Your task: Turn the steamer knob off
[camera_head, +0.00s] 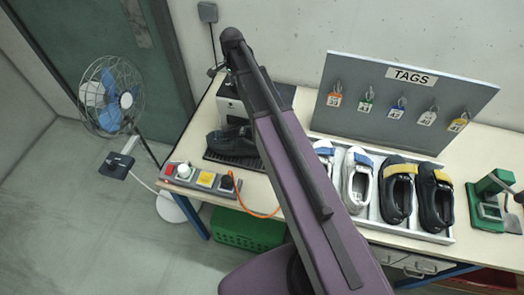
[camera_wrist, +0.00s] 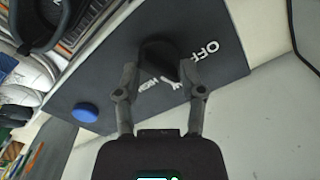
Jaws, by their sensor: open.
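The steamer knob (camera_wrist: 160,56) is a black knob on the dark panel (camera_wrist: 115,62) in the wrist view. White "OFF" lettering (camera_wrist: 204,51) is to its right, and partly covered lettering that reads like "HIGH" (camera_wrist: 154,86) is below it. I cannot tell which mark the knob points to. My gripper (camera_wrist: 158,74) is open, with one finger on each side of the knob's lower part; contact is not clear. In the head view, the steamer (camera_head: 231,108) is a white and black unit on the bench, partly hidden by my arm.
A blue button (camera_wrist: 85,112) is on the same panel. A shoe tray (camera_head: 420,234) and tag board (camera_head: 400,110) are to the right. A fan (camera_head: 110,95) is at left.

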